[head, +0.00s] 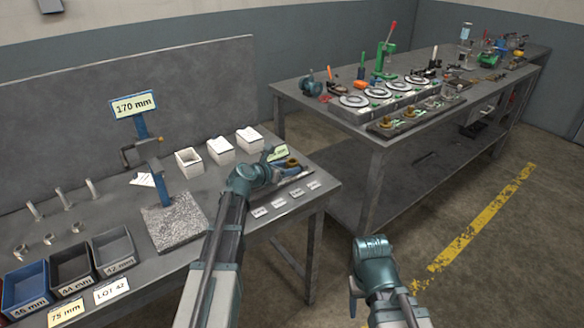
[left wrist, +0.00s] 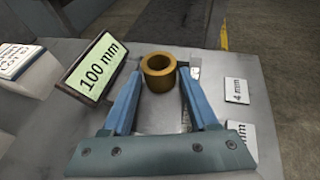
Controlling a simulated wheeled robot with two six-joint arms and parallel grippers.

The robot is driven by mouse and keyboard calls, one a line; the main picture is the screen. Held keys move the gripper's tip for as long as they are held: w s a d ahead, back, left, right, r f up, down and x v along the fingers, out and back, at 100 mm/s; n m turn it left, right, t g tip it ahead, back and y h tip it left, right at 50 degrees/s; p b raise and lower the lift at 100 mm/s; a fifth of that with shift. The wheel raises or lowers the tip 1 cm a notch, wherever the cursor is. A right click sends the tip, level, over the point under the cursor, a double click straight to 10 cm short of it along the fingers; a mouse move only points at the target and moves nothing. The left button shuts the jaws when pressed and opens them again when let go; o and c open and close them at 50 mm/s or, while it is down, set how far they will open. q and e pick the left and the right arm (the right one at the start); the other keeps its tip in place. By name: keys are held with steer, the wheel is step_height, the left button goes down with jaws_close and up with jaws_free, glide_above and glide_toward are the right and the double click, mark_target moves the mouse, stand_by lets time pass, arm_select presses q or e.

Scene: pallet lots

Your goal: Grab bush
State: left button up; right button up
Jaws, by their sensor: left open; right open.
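A brass-coloured bush (left wrist: 158,82), a short ring with an open bore, stands upright on the grey surface in the left wrist view. My left gripper (left wrist: 160,74) is open, its two blue fingers on either side of the bush near their tips. The fingers look apart from it, though contact on the right side is hard to judge. In the head view my left gripper (head: 284,165) is low over the right end of the bench and largely hides the bush. My right gripper (head: 354,292) hangs over the floor, away from the bench, holding nothing visible.
A 100 mm sign (left wrist: 94,67) stands close left of the bush. Flat label cards (head: 278,200) lie along the bench's front edge. White boxes (head: 221,150) stand behind, and a blue stand (head: 182,186) is to the left. A second table (head: 363,128) carries fixtures.

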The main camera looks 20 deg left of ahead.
arm_select(q)
jaws_close()
steer(key=shift+r, duration=0.1)
arm_select(e)
steer(key=shift+r, duration=0.1)
